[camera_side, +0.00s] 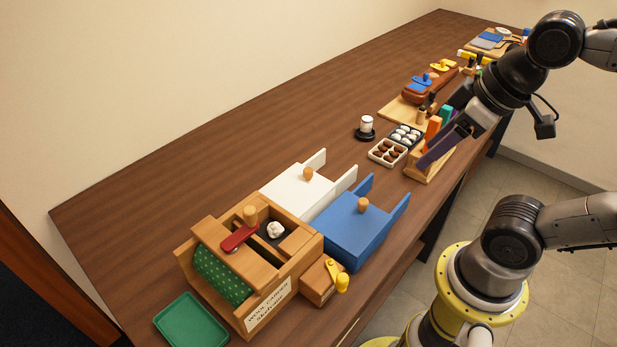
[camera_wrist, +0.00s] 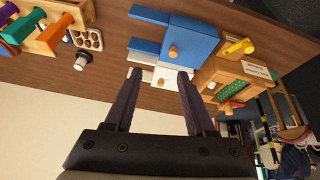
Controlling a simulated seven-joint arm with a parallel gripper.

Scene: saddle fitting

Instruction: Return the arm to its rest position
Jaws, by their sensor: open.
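My gripper (camera_side: 432,155) hangs at the right of the side view, over or in front of a wooden rack; its exact height there is hard to tell. Its two dark purple fingers are spread apart with nothing between them. In the wrist view the open gripper (camera_wrist: 160,74) points toward the white and blue sliding boards. No rest position is marked in either view.
The wooden rack (camera_side: 415,172) with coloured handles stands close to my fingers. Nearby are trays of balls (camera_side: 388,152) and a white cylinder (camera_side: 366,125). A wooden box (camera_side: 262,291), white board (camera_side: 296,187), blue board (camera_side: 352,228) and green tray (camera_side: 191,322) stand nearer the camera.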

